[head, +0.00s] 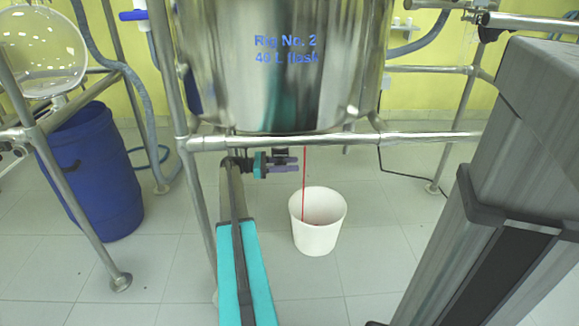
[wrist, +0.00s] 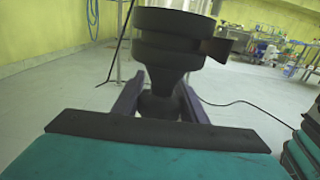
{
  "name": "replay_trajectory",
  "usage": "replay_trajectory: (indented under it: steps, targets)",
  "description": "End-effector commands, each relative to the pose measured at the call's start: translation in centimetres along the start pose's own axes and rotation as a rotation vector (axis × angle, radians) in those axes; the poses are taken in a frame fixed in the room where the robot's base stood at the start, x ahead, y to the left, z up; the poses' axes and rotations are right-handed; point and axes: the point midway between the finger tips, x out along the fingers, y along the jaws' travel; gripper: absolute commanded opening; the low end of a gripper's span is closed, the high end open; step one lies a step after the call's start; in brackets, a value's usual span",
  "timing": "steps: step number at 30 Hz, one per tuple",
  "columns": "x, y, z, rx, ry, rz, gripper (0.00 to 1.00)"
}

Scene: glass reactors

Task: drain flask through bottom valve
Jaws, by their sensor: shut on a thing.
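The steel flask vessel (head: 285,85), marked "Rig No. 2 40 L flask", hangs in a metal pipe frame. A thin red stream (head: 304,170) falls from below it into a white bucket (head: 318,236) on the floor. Red liquid shows inside the bucket. My gripper (head: 288,163), with purple fingers, is under the vessel, just left of the stream. In the wrist view, its fingers (wrist: 158,100) are shut on the dark bottom valve (wrist: 168,45), one finger on each side of its narrow lower part. The valve cannot be made out clearly in the head view.
A horizontal frame rail (head: 330,141) crosses just above my gripper. A blue drum (head: 95,175) stands at the left, with a round glass flask (head: 40,50) near it. A black cable (head: 410,176) lies at the right. The tiled floor around the bucket is clear.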

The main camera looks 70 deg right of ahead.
Motion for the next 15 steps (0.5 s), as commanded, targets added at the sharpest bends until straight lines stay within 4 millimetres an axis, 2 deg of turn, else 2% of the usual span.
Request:
replay_trajectory:
  steps: [15]
  targets:
    - [0.48,-0.35,0.14,0.001,-0.003,-0.087,0.16]
